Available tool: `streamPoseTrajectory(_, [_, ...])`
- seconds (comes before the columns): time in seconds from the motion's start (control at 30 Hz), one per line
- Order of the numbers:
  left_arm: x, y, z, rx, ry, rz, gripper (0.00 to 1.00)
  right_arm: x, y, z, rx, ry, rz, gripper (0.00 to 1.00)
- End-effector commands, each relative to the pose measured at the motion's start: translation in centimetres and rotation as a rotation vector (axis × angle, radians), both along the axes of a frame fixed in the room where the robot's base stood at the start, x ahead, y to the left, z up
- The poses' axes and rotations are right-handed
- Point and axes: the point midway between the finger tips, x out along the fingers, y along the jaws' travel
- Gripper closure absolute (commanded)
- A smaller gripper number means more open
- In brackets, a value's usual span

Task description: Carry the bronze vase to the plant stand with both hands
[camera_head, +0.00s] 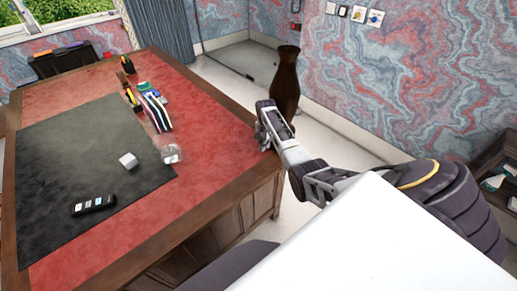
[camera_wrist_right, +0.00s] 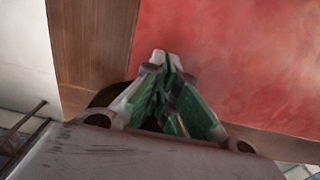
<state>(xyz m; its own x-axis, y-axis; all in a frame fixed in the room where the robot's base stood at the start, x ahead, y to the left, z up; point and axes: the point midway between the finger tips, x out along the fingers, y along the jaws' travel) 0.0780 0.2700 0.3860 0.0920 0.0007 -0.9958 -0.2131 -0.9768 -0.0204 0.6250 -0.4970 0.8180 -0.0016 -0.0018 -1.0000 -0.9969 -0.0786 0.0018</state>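A tall dark brown vase (camera_head: 286,82), bronze-like in tone, stands upright on the pale floor past the far right corner of the desk. My right gripper (camera_head: 264,122) is over the desk's right edge, in front of the vase in the picture and apart from it. In the right wrist view its fingers (camera_wrist_right: 163,75) come together at the tips, with nothing seen between them. My left gripper is not in view. I cannot make out a plant stand in these views.
The wooden desk with a red leather top (camera_head: 215,130) fills the left. A wall (camera_head: 400,70) stands behind the vase. Bare floor lies between.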

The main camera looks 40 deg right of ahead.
Motion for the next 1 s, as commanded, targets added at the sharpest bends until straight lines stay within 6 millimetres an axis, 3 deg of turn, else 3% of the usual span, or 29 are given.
streamPoseTrajectory(0.1, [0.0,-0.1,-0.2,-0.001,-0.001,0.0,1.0,0.1,-1.5,0.2,-0.005,-0.002,-0.004,1.0])
streamPoseTrajectory(0.3, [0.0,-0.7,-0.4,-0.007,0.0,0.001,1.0,0.2,-2.5,0.1,-0.003,-0.002,-0.003,1.0])
streamPoseTrajectory(1.0, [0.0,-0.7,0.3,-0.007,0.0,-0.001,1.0,0.1,-2.2,0.2,-0.001,-0.001,-0.001,1.0])
